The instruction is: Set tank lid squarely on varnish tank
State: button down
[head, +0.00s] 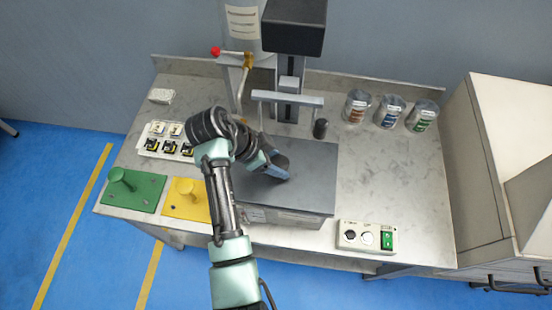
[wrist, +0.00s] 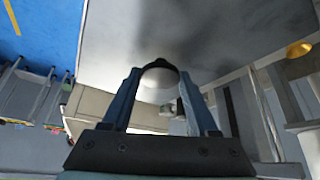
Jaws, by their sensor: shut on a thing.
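The tank lid (head: 310,175) is a flat dark grey plate over the varnish tank (head: 285,219), whose pale front wall shows below the lid's front edge. The lid's edges look roughly in line with the tank; I cannot tell whether it touches the rim all round. My gripper (head: 277,172) is over the middle of the lid. In the wrist view, the blue fingers of my gripper (wrist: 160,78) are shut on a rounded pale knob with a dark edge (wrist: 158,82). The lid's grey face (wrist: 220,30) fills the top. My arm hides the lid's left part.
A control box (head: 367,238) is at the front right, and three cans (head: 390,112) stand at the back right. Green (head: 135,190) and yellow (head: 187,202) plates lie left.

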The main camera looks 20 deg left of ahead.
jog(key=shift+f+b, duration=0.35)
jog(key=shift+f, duration=0.15)
jog(key=shift+c, duration=0.8)
grip_release()
jog(key=shift+o, duration=0.4)
jog(key=p+v, duration=0.3)
jog(key=v, duration=1)
jog(key=shift+w, duration=0.1)
